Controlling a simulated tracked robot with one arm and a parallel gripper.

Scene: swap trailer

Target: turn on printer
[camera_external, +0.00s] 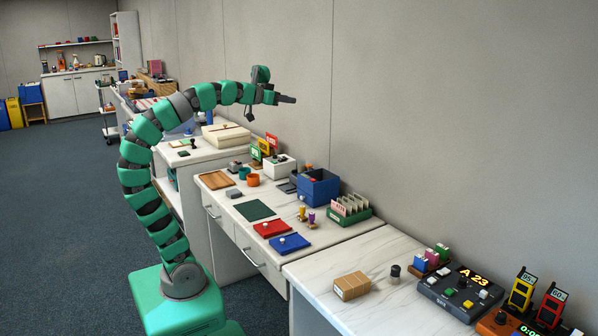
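My gripper (288,99) is held high above the row of counters at the end of my raised green arm, pointing right. It is seen side-on and small, so I cannot tell whether its fingers are apart. It is far from the objects on the counters. No thing is clearly recognisable as a printer. A dark console (447,297) with a lit "A 23" display and several coloured buttons stands on the near right counter. A cream, flat-topped box (226,135) sits on the farther counter, below and left of the gripper.
The near counter also holds a cardboard box (352,286), a small black-topped object (395,273) and yellow and red timers. A wall runs behind the counters; the near counter's left part is clear.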

